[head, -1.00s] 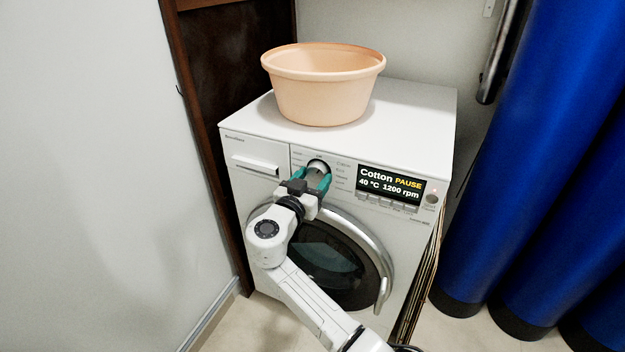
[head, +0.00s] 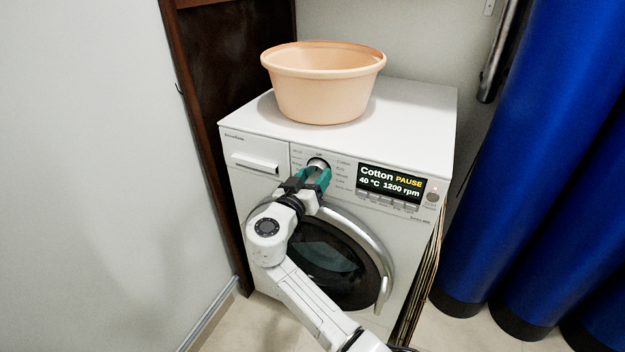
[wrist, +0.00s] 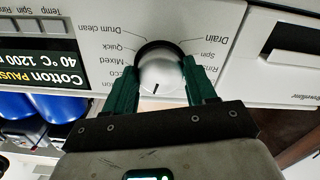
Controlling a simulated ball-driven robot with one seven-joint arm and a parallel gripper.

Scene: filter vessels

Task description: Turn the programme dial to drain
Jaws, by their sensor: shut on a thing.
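The programme dial (wrist: 160,74) is a round silver knob with a dark ring on the washing machine's front panel; its top edge shows in the head view (head: 317,162). My gripper (wrist: 162,82) is shut on the dial, with one teal finger on each side of it. In the head view my gripper (head: 316,178) covers much of the dial. The wrist view is upside down to the panel. There the dial's dark mark points down and slightly left. The Drain label (wrist: 208,39) is up and right of the dial. The display (head: 391,184) reads Cotton, PAUSE, 40 °C, 1200 rpm.
A peach basin (head: 322,95) stands on top of the washing machine (head: 420,110). A detergent drawer (head: 254,164) is left of the dial, and the round door (head: 388,262) is below. A dark wooden frame (head: 205,120) stands at left and blue cylinders (head: 530,170) at right.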

